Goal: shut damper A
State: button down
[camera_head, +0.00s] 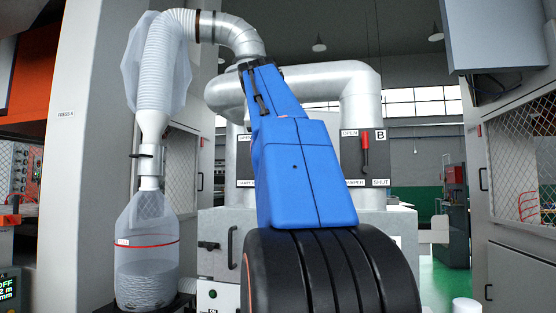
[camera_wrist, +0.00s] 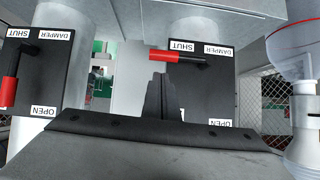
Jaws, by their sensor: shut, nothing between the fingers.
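Damper A's panel (camera_wrist: 200,92) is the right-hand one in the upside-down wrist view. Its red-tipped lever (camera_wrist: 178,56) lies level, pointing left in that view, beside the SHUT label (camera_wrist: 182,45). The OPEN label (camera_wrist: 220,122) is at the panel's other end. My gripper (camera_wrist: 160,78) is shut and empty, its fingertips close to the lever's red grip; I cannot tell if they touch. In the head view my blue arm hides most of panel A (camera_head: 244,170), its lever and my gripper.
Damper B's panel (camera_head: 381,160) is right of my arm in the head view, its red lever (camera_head: 365,150) upright toward OPEN. It is on the left in the wrist view (camera_wrist: 45,70). A clear vessel (camera_head: 147,255) with a ribbed hose stands at the left. Grey ducts curve overhead.

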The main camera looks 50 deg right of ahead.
jog(key=v, duration=1.1)
jog(key=shift+w+r, duration=0.25)
jog(key=shift+r, duration=0.2)
jog(key=shift+d, duration=0.15)
jog(key=w+a+f+n+t+y, duration=0.1)
jog(key=w+a+f+n+y, duration=0.3)
jog(key=f, duration=0.6)
jog(key=a+f+n, duration=0.2)
jog(key=a+f, duration=0.5)
jog(key=f, duration=0.4)
jog(key=w+a+f+n+t+y, duration=0.1)
jog(key=w+a+f+n+y, duration=0.3)
jog(key=f, duration=0.6)
jog(key=s+a+f+n, duration=0.1)
jog(key=s+a+f, duration=0.3)
jog(key=f, duration=0.8)
jog(key=s+a+f+n+g+y, duration=0.1)
jog(key=s+a+f, duration=0.4)
jog(key=f, duration=0.7)
jog(key=s+a+f+n+g+y, duration=0.1)
jog(key=s+a+f, duration=0.3)
jog(key=f, duration=0.8)
jog(key=a, duration=0.2)
jog(key=shift+s+a+f+n, duration=0.15)
jog(key=shift+a+f+n, duration=0.15)
jog(key=shift+f+n, duration=0.1)
